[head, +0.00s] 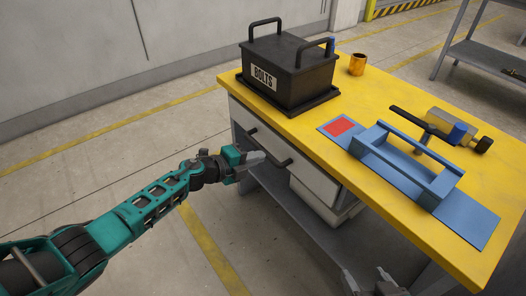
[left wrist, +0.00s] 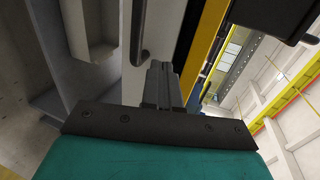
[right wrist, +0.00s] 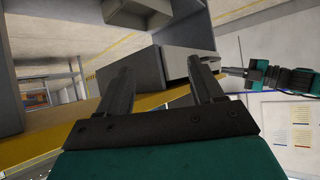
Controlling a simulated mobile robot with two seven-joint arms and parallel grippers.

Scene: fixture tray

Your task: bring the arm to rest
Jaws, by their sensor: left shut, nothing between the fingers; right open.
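My left arm reaches in from the left in the head view. Its gripper (head: 255,160) is shut and empty, in front of the workbench's drawer side. In the left wrist view its two fingers (left wrist: 160,72) are pressed together, with a dark drawer handle (left wrist: 139,40) beyond them. My right gripper (head: 367,285) shows only in part at the bottom edge of the head view, low in front of the bench. In the right wrist view its fingers (right wrist: 162,78) stand wide apart with nothing held between them.
The yellow-topped bench (head: 315,135) carries a black BOLTS box (head: 285,75) on a dark tray, an orange cup (head: 357,64), a blue fixture tray (head: 385,155) with a red square, and a tool (head: 450,127). A grey shelf (head: 490,58) stands behind. Floor left of the bench is clear.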

